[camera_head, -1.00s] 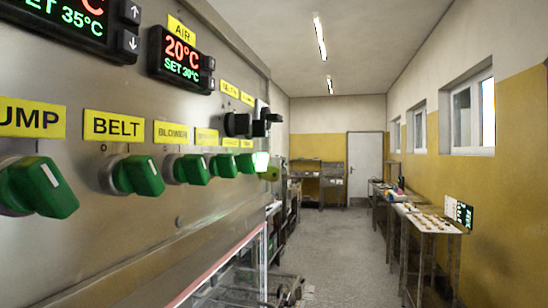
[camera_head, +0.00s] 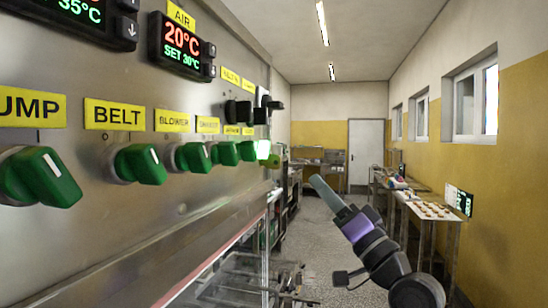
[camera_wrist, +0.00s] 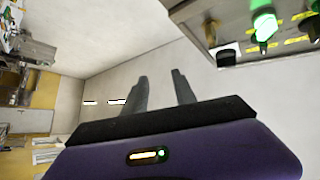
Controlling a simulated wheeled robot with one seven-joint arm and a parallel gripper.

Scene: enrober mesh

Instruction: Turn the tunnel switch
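The control panel (camera_head: 130,215) fills the left of the head view. It carries a row of green switches: pump (camera_head: 40,177), belt (camera_head: 140,164), blower (camera_head: 192,157) and smaller ones farther along. The far labels are too small to read, so I cannot tell which switch is the tunnel one. A far switch glows bright green (camera_head: 263,150); a glowing green part also shows in the wrist view (camera_wrist: 264,24). My gripper (camera_head: 318,184) is right of the panel, apart from it, in the aisle. In the wrist view its fingers (camera_wrist: 160,73) are apart with nothing between them.
Black knobs (camera_head: 238,111) stick out above the far green switches. Temperature displays (camera_head: 180,46) sit higher up. A clear-sided section (camera_head: 235,275) is below the panel. A table with small items (camera_head: 432,212) stands along the right wall. The aisle runs to a white door (camera_head: 364,155).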

